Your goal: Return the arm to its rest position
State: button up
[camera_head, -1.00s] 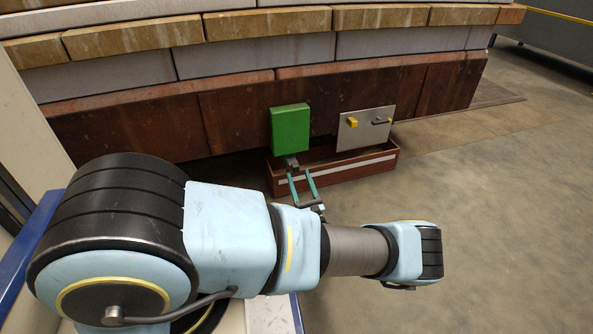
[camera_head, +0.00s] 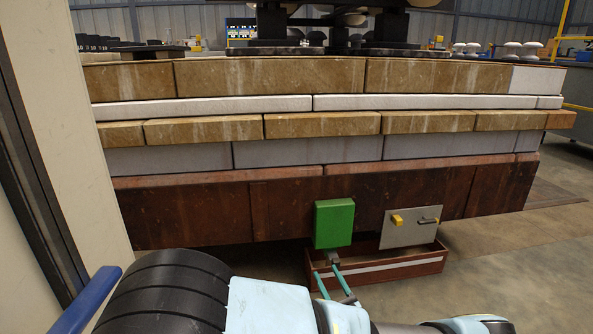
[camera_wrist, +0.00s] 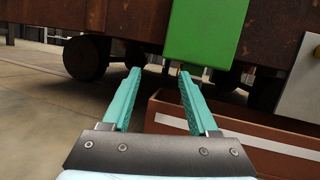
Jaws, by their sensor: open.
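My gripper (camera_wrist: 157,72) shows in the wrist view with its two teal fingers apart and nothing between them. In the head view its teal fingers (camera_head: 330,283) are low in the picture, in front of the long brown box with a white stripe (camera_head: 400,266). The green box (camera_head: 334,224) is on the rust-brown lower wall, just beyond the fingertips in the picture. It also shows at the top of the wrist view (camera_wrist: 205,35). My arm runs along the bottom edge of the head view and is partly cut off.
A grey plate (camera_head: 409,230) with a yellow knob and a dark handle is right of the green box. The layered brick and slab stack (camera_head: 300,125) spans the view. A pale panel (camera_head: 60,110) stands close on the left. Open floor (camera_head: 520,270) lies at the right.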

jog(key=s+a+r+n+g+y+p, duration=0.2)
jog(key=s+a+r+n+g+p, duration=0.15)
jog(key=a+r+n+g, duration=0.5)
jog(key=s+a+r+n+g+y+p, duration=0.15)
jog(key=s+a+r+n+g, duration=0.25)
jog(key=a+r+n+g, duration=0.45)
jog(key=s+r+n+h+p, duration=0.2)
jog(key=r+n+h, duration=0.2)
jog(key=r, duration=0.4)
jog(key=s+r+n+g+h+p, duration=0.1)
jog(key=s+r+n+h+p, duration=0.2)
jog(key=r, duration=0.4)
jog(key=s+r+n+h+p, duration=0.1)
jog(key=s+r+n+h, duration=0.1)
jog(key=r+n+h, duration=0.45)
notch_tip(320, 180, up, 39)
jog(key=m+y+p, duration=0.1)
jog(key=p, duration=3.6)
jog(key=shift+s+a+y+p, duration=0.15)
jog(key=shift+a+y+p, duration=0.25)
